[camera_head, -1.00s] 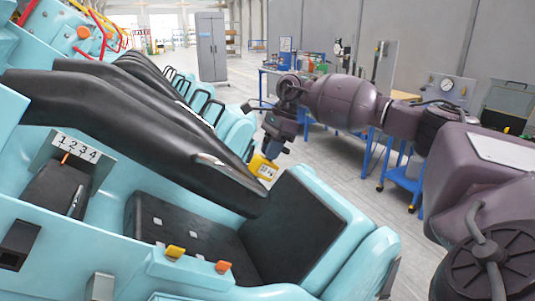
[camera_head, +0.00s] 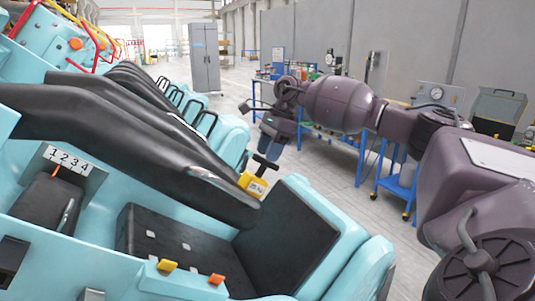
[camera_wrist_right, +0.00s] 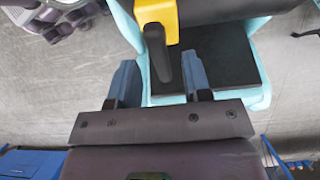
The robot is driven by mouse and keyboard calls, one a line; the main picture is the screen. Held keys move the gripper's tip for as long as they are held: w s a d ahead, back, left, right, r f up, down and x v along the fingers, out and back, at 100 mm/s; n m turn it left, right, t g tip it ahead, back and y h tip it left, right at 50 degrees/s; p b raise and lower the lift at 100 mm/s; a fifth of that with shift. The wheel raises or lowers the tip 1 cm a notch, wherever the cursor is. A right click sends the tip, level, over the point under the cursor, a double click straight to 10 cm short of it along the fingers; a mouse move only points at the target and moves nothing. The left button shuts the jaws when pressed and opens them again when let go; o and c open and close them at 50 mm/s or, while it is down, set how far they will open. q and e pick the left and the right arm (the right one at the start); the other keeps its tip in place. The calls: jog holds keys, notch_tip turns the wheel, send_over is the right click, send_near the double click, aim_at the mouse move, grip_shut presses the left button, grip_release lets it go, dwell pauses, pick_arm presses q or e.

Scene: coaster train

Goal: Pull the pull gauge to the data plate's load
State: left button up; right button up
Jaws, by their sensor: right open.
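The pull gauge is a yellow block (camera_head: 251,184) with a small pale face and a black handle (camera_head: 265,163), at the lower end of a black padded bar (camera_head: 225,196). Its face is too small to read. My right gripper (camera_head: 272,150) is open, just above the handle. In the right wrist view, the yellow block (camera_wrist_right: 160,13) is at the top, and its black handle (camera_wrist_right: 159,55) points down between the two open blue fingers (camera_wrist_right: 161,78), apart from both. I cannot make out a data plate. My left gripper does not show.
A pale blue coaster car with a black seat (camera_head: 175,240) fills the left and centre. A plate numbered 1 to 4 (camera_head: 68,158) has an orange pointer. Blue workbenches (camera_head: 340,150) and a blue cart (camera_head: 398,185) stand behind my right arm. Grey floor is clear between.

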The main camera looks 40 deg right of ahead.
jog(key=v, duration=0.9)
jog(key=shift+d+r, duration=0.2)
jog(key=shift+r, duration=0.15)
